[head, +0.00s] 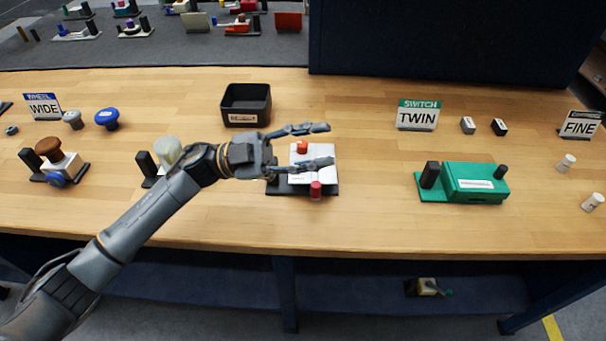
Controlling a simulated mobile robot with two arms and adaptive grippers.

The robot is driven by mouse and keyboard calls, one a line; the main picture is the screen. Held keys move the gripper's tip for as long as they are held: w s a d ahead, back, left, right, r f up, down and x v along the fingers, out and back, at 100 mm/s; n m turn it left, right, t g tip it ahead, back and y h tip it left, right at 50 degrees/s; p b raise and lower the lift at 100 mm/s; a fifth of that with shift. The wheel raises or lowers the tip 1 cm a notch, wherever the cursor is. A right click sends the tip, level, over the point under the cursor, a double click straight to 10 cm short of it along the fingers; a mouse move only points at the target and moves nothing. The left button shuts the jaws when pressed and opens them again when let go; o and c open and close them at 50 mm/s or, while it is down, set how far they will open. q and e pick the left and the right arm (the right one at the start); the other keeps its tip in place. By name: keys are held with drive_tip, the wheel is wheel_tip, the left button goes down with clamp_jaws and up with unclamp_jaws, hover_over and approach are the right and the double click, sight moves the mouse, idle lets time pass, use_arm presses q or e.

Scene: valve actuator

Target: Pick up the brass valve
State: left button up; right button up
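I cannot make out for certain which object is the brass valve. My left gripper (329,145) is open, its two fingers spread and pointing right. It is over a white block device (326,154) on a dark base, which has an orange-red knob (302,147) and a red cylinder (316,189). The fingers hide part of the block, and nothing shows clamped between them. A small device with a yellowish part (427,286) lies on the lower shelf. A device with a brown knob (48,148) stands at the left. My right gripper is not in view.
A black bin (246,105) stands behind my gripper. A green device (475,183) and the TWIN sign (417,115) are to the right. A pale knob (168,150) is beside my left forearm. The wooden tabletop (375,220) is clear between the white and green devices.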

use_arm(q)
drive_tip(key=w+d+f+m+g+y, duration=0.25)
drive_tip(key=w+f+m+y, duration=0.2)
drive_tip(key=m+y, duration=0.45)
drive_tip(key=w+a+t+y, duration=0.5)
drive_tip(key=w+a+y, duration=0.2)
drive_tip(key=a+y, duration=0.55)
drive_tip(key=f, duration=0.3)
drive_tip(key=d+f, duration=0.1)
drive_tip(key=f, duration=0.1)
drive_tip(key=shift+f, duration=0.35)
drive_tip(key=shift+s+f, duration=0.2)
drive_tip(key=shift+f, duration=2.5)
drive_tip(key=shift+r, duration=0.15)
clamp_jaws()
